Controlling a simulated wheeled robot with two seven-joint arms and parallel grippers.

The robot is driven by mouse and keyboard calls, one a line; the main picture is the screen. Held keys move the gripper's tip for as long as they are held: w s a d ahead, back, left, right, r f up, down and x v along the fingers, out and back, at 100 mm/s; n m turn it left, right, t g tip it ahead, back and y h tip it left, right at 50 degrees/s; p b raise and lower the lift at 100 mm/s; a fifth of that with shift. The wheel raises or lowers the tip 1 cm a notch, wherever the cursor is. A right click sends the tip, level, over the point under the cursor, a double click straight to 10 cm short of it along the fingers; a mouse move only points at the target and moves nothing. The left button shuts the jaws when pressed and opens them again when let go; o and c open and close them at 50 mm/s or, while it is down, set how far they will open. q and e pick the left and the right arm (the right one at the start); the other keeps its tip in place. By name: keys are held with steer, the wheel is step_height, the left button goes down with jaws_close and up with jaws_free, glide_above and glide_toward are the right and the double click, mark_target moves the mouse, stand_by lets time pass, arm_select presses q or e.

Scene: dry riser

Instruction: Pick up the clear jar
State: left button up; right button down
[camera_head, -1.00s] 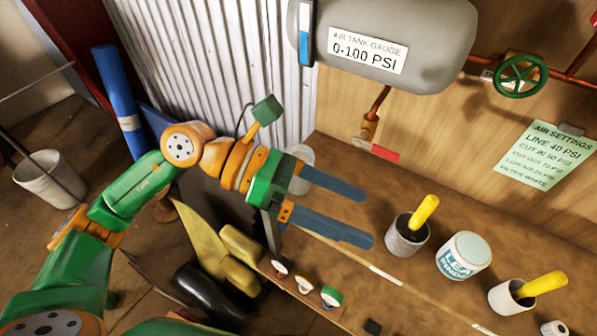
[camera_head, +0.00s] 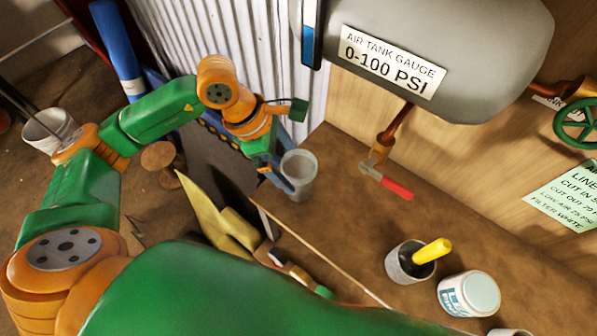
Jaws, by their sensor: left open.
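The clear jar (camera_head: 299,176) stands upright at the left end of the brown bench, near its corner. It looks greyish and see-through, with an open top. My left gripper (camera_head: 281,181) is just left of the jar, pointing down toward it with its blue-grey fingers open. One finger shows close against the jar's left side; the other is mostly hidden, and I cannot tell whether either touches the jar. My right gripper is not in view.
On the bench (camera_head: 335,215) stand a grey cup with a yellow-handled tool (camera_head: 411,261) and a white labelled tin (camera_head: 468,293). Corrugated metal (camera_head: 250,45) rises behind my left arm.

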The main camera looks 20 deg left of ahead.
arm_select(q)
steer(key=p, duration=0.2)
glide_above(297, 173)
steer(key=s, duration=0.3)
steer(key=x, duration=0.2)
steer(key=a+x, duration=0.1)
steer(key=x, duration=0.1)
steer(key=shift+d+f, duration=0.15)
steer(key=shift+f, duration=0.4)
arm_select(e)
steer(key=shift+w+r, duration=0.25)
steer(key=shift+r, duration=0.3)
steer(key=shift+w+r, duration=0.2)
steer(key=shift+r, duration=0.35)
arm_select(q)
steer(key=shift+w+d+f, duration=0.1)
steer(key=shift+f, duration=0.2)
steer(key=shift+s, duration=0.2)
steer(key=c, duration=0.3)
steer(key=shift+w+r, duration=0.1)
steer(key=c, duration=0.9)
